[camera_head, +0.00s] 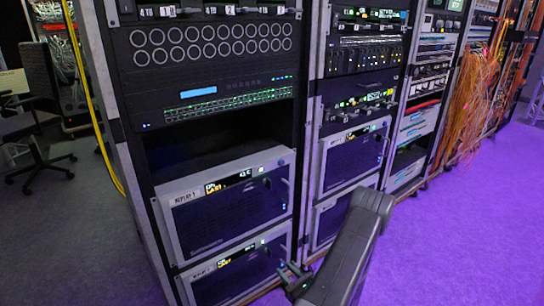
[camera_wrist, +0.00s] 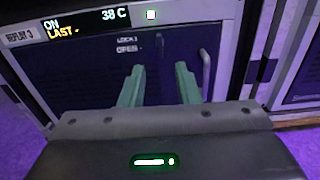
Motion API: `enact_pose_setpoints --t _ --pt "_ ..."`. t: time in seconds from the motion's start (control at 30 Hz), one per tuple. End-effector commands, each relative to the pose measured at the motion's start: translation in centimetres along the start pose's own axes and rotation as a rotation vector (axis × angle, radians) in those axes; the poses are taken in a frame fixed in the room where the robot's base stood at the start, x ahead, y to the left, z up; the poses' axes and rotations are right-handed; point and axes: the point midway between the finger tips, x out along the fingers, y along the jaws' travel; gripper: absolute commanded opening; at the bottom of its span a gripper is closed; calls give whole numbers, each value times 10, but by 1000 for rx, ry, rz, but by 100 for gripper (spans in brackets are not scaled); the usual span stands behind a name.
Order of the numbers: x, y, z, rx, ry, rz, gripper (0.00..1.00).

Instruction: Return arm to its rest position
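My arm, dark grey, shows at the lower middle of the head view, reaching down to my gripper (camera_head: 293,277) low in front of the rack. In the wrist view my gripper (camera_wrist: 161,72) has two green fingers that stand apart with nothing held between them. Beyond them is a dark-fronted replay unit (camera_wrist: 85,75) with a lit display (camera_wrist: 88,22). A small dark latch (camera_wrist: 159,42) near "LOCK" and "OPEN" labels shows between the fingertips, farther off. I cannot tell the exact gap to the panel.
The rack holds an upper replay unit (camera_head: 225,205) and a lower one (camera_head: 240,275). More racks recede right, with orange cables (camera_head: 470,100) hanging down. A yellow cable (camera_head: 92,110) and an office chair (camera_head: 38,150) are at left. The purple-lit floor (camera_head: 460,230) at right is clear.

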Motion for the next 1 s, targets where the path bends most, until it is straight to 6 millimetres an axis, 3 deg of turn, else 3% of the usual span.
enact_pose_setpoints --t 0.4,1.0 --pt "83 1 -2 -2 -2 4 29" --pt "81 0 3 -481 -1 -1 29"
